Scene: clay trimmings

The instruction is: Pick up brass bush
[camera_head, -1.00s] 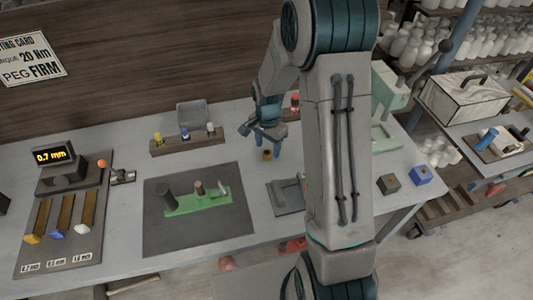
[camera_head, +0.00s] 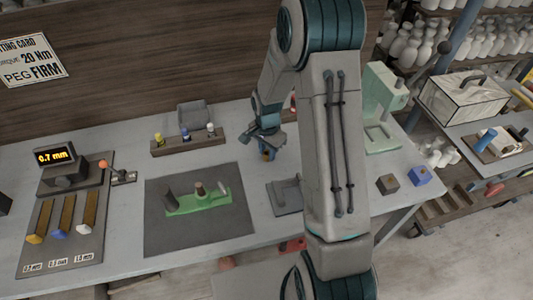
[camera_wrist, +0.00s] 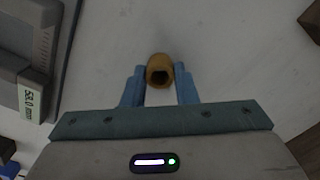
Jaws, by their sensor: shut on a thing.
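The brass bush (camera_wrist: 159,68) is a short golden-brown hollow cylinder. In the wrist view it sits between the two blue fingers of my gripper (camera_wrist: 158,84), which are shut on it, with its dark bore facing the camera. In the head view my gripper (camera_head: 266,148) is low over the grey table, right of the dark mat, and the bush (camera_head: 267,155) shows only as a small brown patch between the fingers. I cannot tell whether the bush touches the table.
A dark mat (camera_head: 160,236) with a green plate (camera_head: 207,206) bearing pegs lies to the left. A grey fixture (camera_head: 284,199) stands close in front. A wooden rack (camera_head: 170,147) with coloured pegs is behind left. A pale green press (camera_head: 381,100) and two small blocks (camera_head: 387,183) stand to the right.

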